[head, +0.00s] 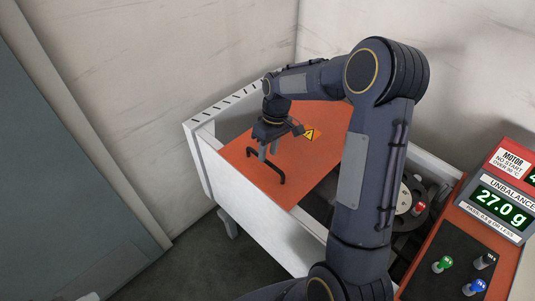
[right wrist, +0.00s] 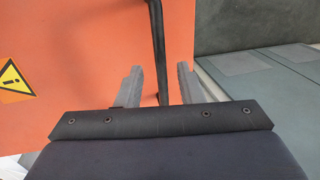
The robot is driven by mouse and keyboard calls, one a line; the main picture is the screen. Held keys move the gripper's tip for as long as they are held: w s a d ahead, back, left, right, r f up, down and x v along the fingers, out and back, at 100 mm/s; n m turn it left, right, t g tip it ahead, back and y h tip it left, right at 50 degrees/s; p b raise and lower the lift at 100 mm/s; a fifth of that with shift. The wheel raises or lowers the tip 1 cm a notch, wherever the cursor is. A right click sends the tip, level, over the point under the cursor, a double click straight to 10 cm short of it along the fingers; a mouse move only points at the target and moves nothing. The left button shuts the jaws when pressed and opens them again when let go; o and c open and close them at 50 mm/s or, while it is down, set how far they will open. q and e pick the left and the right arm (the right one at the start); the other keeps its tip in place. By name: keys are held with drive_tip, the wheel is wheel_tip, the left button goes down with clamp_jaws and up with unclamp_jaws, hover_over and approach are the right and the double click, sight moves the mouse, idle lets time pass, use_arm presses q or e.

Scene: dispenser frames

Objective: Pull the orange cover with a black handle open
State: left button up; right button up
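The orange cover (head: 311,178) lies over the white machine cabinet and carries a yellow warning sign. Its black handle (head: 281,178) is a bar near the cover's front left edge. My right gripper (head: 267,153) is above the cover, pointing down at the handle. In the right wrist view, the black handle (right wrist: 156,45) runs between the two grey fingers of the right gripper (right wrist: 159,88), with a gap on each side. The fingers look open. My right arm hides part of the cover in the head view. My left gripper is not in view.
A control panel (head: 465,240) with knobs and a 27.0 g display stands at the right. The white cabinet wall (head: 250,232) borders the cover. Machine parts show in the opening right of my arm. Walls close in behind; dark floor is free at the front left.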

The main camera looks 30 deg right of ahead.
drive_tip(key=r, duration=0.4)
drive_tip(key=d+r, duration=0.1)
drive_tip(key=r, duration=0.1)
drive_tip(key=shift+w, duration=0.15)
drive_tip(key=shift+f, duration=0.1)
drive_tip(key=s+a+r+m+t, duration=0.1)
drive_tip(key=s+a+r+t, duration=0.1)
drive_tip(key=s+r, duration=0.3)
drive_tip(key=s+a+r+m+t, duration=0.15)
drive_tip(key=s+r, duration=0.25)
drive_tip(key=s, duration=0.4)
drive_tip(key=s+a+f+m+t, duration=0.1)
drive_tip(key=s+a, duration=0.1)
drive_tip(key=s, duration=0.4)
drive_tip(key=s+a+f+m+t+y, duration=0.1)
drive_tip(key=s+a+t, duration=0.1)
drive_tip(key=s, duration=0.3)
drive_tip(key=shift+s+a+f+y, duration=0.3)
drive_tip(key=shift+s+a, duration=0.1)
drive_tip(key=shift+a, duration=0.4)
